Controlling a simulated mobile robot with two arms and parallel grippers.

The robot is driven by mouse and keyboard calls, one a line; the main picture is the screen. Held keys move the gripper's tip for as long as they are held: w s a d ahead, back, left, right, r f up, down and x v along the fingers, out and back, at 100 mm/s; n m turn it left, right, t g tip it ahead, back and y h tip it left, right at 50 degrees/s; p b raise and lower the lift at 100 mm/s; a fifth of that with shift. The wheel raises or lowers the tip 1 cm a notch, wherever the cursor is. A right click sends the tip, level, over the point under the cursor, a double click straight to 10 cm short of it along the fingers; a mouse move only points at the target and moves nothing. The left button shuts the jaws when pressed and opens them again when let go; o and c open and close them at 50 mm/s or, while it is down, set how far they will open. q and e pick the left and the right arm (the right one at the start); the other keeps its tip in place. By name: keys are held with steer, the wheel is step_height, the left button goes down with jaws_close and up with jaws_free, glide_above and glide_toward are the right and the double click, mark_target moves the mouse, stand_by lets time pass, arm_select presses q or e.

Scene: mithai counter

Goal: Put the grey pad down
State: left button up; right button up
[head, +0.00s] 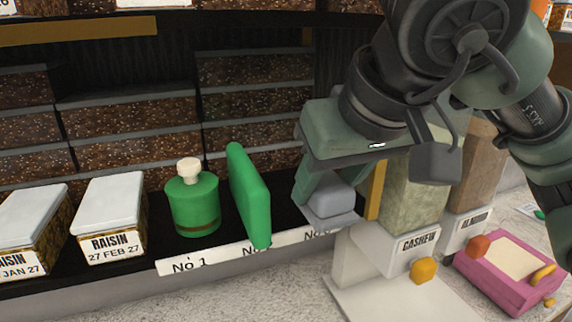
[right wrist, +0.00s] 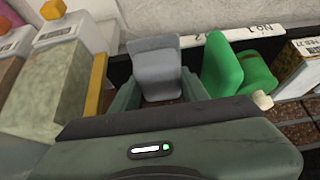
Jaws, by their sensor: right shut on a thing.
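The grey pad (head: 332,204) is a small light-grey block at the third place on the black shelf, above the right end of the white label strip (head: 215,257). My right gripper (head: 322,186) points down and is shut on it. In the right wrist view the grey pad (right wrist: 155,66) sits between the two green fingers. I cannot tell whether its underside touches the shelf. The pad partly covers the third label. My left gripper is not in view.
A green upright slab (head: 249,195) and a green bottle (head: 192,200) stand left of the pad. A yellow divider (head: 375,190) and the cashew container (head: 412,205) are close on its right. A pink box (head: 510,272) lies farther right. Stacked boxes fill the back.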

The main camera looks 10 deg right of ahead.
steer(key=w, duration=0.2)
steer(key=w+p, duration=0.1)
steer(key=w, duration=0.1)
steer(key=w+a+p, duration=0.1)
steer(key=w, duration=0.1)
steer(key=shift+a+r, duration=0.1)
steer(key=shift+r, duration=0.15)
steer(key=shift+w+a+f, duration=0.1)
steer(key=shift+w, duration=0.5)
steer(key=shift+w+a+p, duration=0.1)
steer(key=shift+w+p, duration=0.35)
steer(key=shift+w, duration=0.05)
step_height(320, 180, down, 3)
steer(key=shift+w+f+p, duration=0.15)
steer(key=shift+p, duration=0.6)
steer(key=shift+f, duration=0.15)
steer(key=shift+f, duration=0.1)
